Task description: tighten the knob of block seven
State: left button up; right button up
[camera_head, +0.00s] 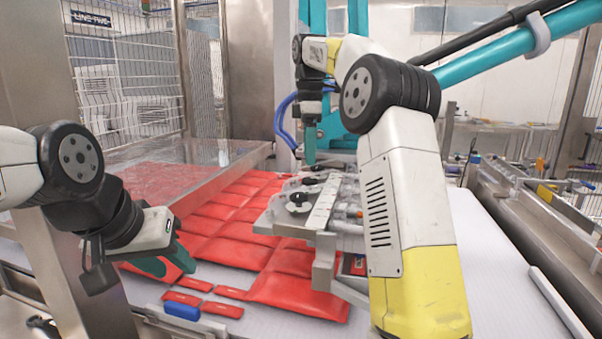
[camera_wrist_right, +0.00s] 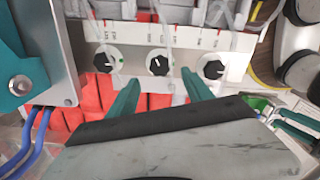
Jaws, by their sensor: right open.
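A pale panel (camera_wrist_right: 225,40) in the right wrist view carries three black knobs with white pointer marks: a left knob (camera_wrist_right: 107,58), a middle knob (camera_wrist_right: 158,62) and a right knob (camera_wrist_right: 211,66). I cannot read which belongs to block seven. My right gripper (camera_wrist_right: 163,88) is open and empty, its teal fingers below and on either side of the middle knob in the picture, apparently touching no knob. In the head view my right gripper (camera_head: 311,148) is over the far end of the valve unit (camera_head: 322,205). My left gripper (camera_head: 172,265) is open and empty over the red packs.
Red packs (camera_head: 290,293) cover much of the white conveyor (camera_head: 480,250). A blue piece (camera_head: 182,311) lies at the front. A clear-topped metal guard (camera_head: 225,155) stands behind the packs. Blue hoses (camera_wrist_right: 40,130) run left of the panel.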

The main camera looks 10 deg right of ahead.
aim_at(309, 178)
notch_tip(309, 178, down, 6)
dwell(0.4)
jog(key=shift+c, duration=0.2)
grip_shut()
